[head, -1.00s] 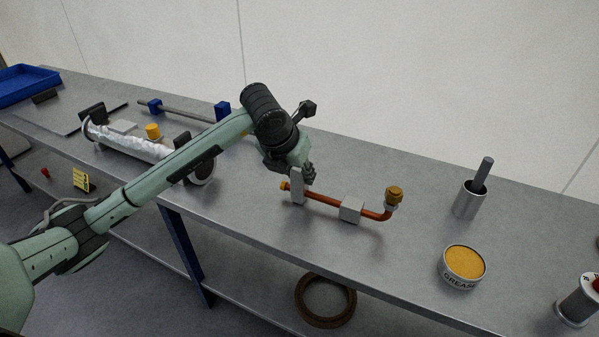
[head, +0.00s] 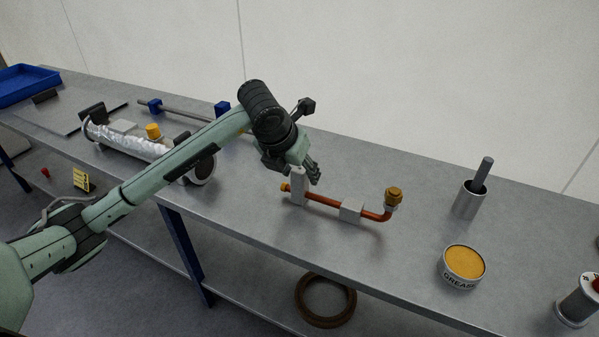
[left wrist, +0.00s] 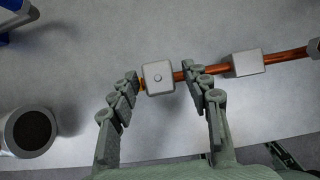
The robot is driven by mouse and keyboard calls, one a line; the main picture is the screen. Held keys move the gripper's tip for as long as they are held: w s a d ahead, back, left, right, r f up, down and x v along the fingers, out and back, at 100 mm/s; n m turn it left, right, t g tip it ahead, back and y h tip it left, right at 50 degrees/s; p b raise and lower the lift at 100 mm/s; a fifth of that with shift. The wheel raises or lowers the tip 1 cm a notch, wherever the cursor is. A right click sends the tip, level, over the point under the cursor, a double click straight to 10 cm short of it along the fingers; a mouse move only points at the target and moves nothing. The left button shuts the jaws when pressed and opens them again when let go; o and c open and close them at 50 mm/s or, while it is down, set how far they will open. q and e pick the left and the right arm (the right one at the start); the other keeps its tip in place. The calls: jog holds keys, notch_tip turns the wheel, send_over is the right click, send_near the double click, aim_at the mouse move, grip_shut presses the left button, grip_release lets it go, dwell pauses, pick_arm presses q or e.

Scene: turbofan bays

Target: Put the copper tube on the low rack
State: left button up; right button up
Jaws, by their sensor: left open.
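The copper tube (head: 325,201) lies near the bench's front edge, with brass ends, the right one bent upward. A taller pale block (head: 298,187) stands at its left end and a lower pale block (head: 351,211) near its middle. My left gripper (head: 313,178) is open above the tube's left part, next to the taller block. In the left wrist view, the open fingers (left wrist: 165,77) appear on either side of the taller block (left wrist: 158,79), and the tube (left wrist: 287,57) runs off right. Contact cannot be told. I cannot tell which thing is the low rack.
A grease tin (head: 464,265), a metal cup with a rod (head: 469,198) and a spool (head: 577,302) stand to the right. A foil-wrapped duct (head: 125,141), a rod on blue blocks (head: 187,112) and a blue tray (head: 28,84) are left. A brown ring (head: 325,318) lies on the lower shelf.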

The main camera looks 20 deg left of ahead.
pick_arm(q)
jog(key=v, duration=1.1)
pick_arm(e)
jog(key=shift+w+f, duration=0.35)
jog(key=shift+f, duration=0.05)
jog(key=shift+s, duration=0.15)
jog(key=shift+s, duration=0.1)
